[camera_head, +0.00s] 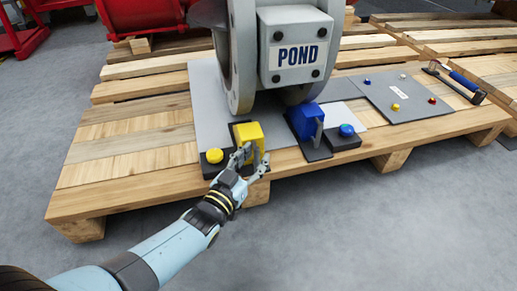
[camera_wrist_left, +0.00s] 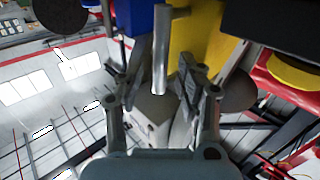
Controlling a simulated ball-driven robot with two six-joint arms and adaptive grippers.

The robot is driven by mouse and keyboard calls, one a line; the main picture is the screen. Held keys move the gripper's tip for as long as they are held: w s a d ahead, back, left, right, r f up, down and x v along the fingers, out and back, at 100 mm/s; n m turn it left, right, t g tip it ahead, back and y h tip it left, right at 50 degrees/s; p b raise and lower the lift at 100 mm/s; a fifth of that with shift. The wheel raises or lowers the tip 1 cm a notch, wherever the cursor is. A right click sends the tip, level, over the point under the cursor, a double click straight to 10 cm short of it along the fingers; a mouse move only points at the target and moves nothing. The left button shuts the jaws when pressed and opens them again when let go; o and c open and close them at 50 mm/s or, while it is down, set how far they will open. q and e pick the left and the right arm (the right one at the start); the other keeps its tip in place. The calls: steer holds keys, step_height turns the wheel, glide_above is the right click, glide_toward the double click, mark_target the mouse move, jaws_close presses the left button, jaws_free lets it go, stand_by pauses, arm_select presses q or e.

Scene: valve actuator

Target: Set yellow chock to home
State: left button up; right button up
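The yellow chock (camera_head: 247,134) sits on a dark base on the grey plate, at the foot of the valve body. It fills the upper middle of the left wrist view (camera_wrist_left: 197,32). A grey metal handle (camera_wrist_left: 161,55) stands out in front of it there. My left gripper (camera_head: 252,158) is at the chock's near side. Its fingers are spread on both sides of the handle, with visible gaps, and it appears open. Contact with the handle cannot be made out. My right gripper is not in view.
A yellow button (camera_head: 214,155) stands just left of the chock. A blue chock (camera_head: 305,121) and a blue button (camera_head: 347,130) are to the right. The valve body marked POND (camera_head: 296,50) rises behind. A wooden pallet (camera_head: 120,150) carries all this; a panel (camera_head: 400,100) lies farther right.

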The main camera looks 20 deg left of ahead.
arm_select(q)
steer(key=shift+w, duration=0.2)
steer(key=shift+c, duration=0.3)
jaws_close()
